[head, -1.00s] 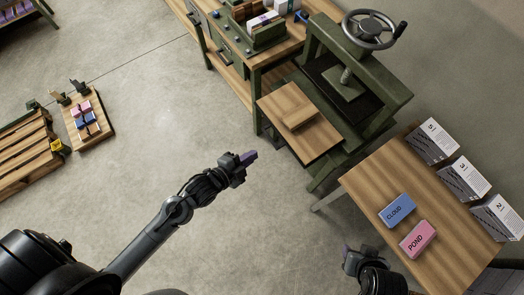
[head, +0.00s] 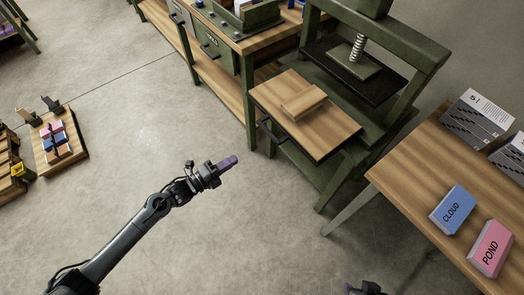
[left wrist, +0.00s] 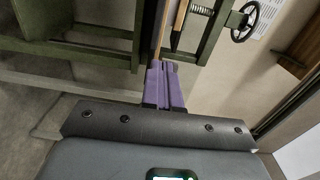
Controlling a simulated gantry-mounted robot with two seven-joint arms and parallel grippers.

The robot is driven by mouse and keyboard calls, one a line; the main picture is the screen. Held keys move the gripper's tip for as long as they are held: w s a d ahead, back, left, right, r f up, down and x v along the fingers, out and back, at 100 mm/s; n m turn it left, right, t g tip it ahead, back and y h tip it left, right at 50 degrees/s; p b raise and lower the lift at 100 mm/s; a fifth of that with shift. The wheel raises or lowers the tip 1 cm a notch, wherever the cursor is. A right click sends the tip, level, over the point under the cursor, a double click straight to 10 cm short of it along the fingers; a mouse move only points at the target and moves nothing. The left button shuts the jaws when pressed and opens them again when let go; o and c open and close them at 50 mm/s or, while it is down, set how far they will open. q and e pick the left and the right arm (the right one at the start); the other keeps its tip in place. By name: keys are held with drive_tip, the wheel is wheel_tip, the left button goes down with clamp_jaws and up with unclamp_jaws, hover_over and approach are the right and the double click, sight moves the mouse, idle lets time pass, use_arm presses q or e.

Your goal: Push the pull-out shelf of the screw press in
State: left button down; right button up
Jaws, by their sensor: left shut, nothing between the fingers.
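The green screw press (head: 425,45) stands at the upper right, its spindle and plate above a dark bed. Its wooden pull-out shelf (head: 325,138) sticks out toward the lower left, with a small wooden block (head: 303,102) on top. My left gripper (head: 230,162) is shut and empty, its purple fingers pointing right toward the shelf's front, with a gap of floor showing between in the head view. In the left wrist view the shut fingers (left wrist: 165,85) point at a thin wooden edge. My right gripper (head: 366,288) only just shows at the bottom edge.
A workbench (head: 250,40) with green drawers stands left of the press. A wooden table (head: 410,170) with a blue CLOUD block (head: 453,210), a pink POND block (head: 490,248) and paper stacks (head: 478,118) is at the right.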

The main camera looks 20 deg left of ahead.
sight(270, 136)
use_arm(q)
drive_tip(key=b+x, duration=0.3)
drive_tip(key=x, duration=1.1)
drive_tip(key=shift+a+f, duration=0.2)
drive_tip(key=shift+w+d+b, duration=0.25)
drive_tip(key=shift+w+b, duration=0.05)
drive_tip(key=shift+w, duration=0.1)
use_arm(e)
drive_tip(key=shift+f, duration=2.25)
